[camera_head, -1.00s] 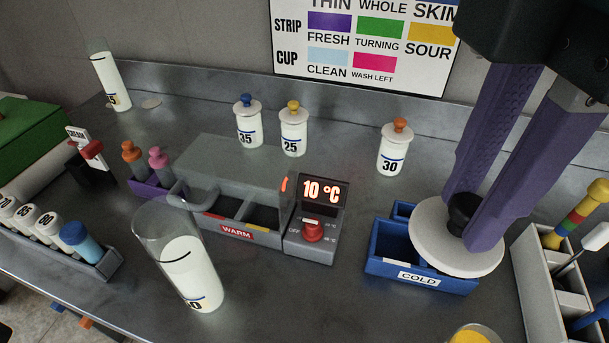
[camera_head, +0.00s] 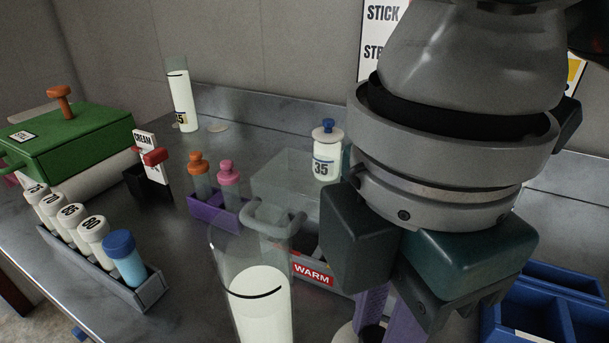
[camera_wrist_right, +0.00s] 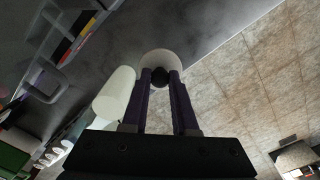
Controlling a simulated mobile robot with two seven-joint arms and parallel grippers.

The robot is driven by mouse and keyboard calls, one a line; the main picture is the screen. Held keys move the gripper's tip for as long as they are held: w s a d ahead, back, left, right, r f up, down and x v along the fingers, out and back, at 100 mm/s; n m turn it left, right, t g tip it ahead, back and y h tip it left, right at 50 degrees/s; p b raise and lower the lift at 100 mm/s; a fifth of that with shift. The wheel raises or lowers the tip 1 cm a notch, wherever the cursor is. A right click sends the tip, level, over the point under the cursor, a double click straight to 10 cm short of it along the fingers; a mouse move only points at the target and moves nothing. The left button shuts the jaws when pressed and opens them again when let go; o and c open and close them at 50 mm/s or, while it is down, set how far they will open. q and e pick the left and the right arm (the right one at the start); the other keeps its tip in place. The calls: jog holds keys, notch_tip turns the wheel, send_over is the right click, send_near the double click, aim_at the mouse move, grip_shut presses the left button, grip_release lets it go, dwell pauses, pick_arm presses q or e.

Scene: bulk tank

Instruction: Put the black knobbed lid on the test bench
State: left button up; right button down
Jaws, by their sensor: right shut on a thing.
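My right gripper (camera_head: 378,312) is shut on the black knob (camera_wrist_right: 160,77) of the white disc lid, which shows in the right wrist view (camera_wrist_right: 161,57). In the head view only a sliver of the lid (camera_head: 345,335) shows at the bottom edge, beneath the purple fingers. The lid is held near the front edge of the grey bench (camera_head: 185,318). I cannot tell whether it touches the bench. My right arm hides much of the bench's middle. My left gripper is out of view.
A tall clear cylinder of white liquid (camera_head: 258,305) stands just left of my right gripper. The WARM box (camera_head: 313,274) is behind, and the blue COLD tray (camera_head: 545,312) is right. A tube rack (camera_head: 150,292) and purple holder (camera_head: 215,212) stand left. Bare bench lies between rack and cylinder.

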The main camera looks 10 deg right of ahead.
notch_tip(320, 180, down, 10)
jog(key=shift+f+b, duration=0.1)
jog(key=shift+b, duration=0.8)
jog(key=shift+f, duration=0.1)
jog(key=c, duration=0.7)
grip_release()
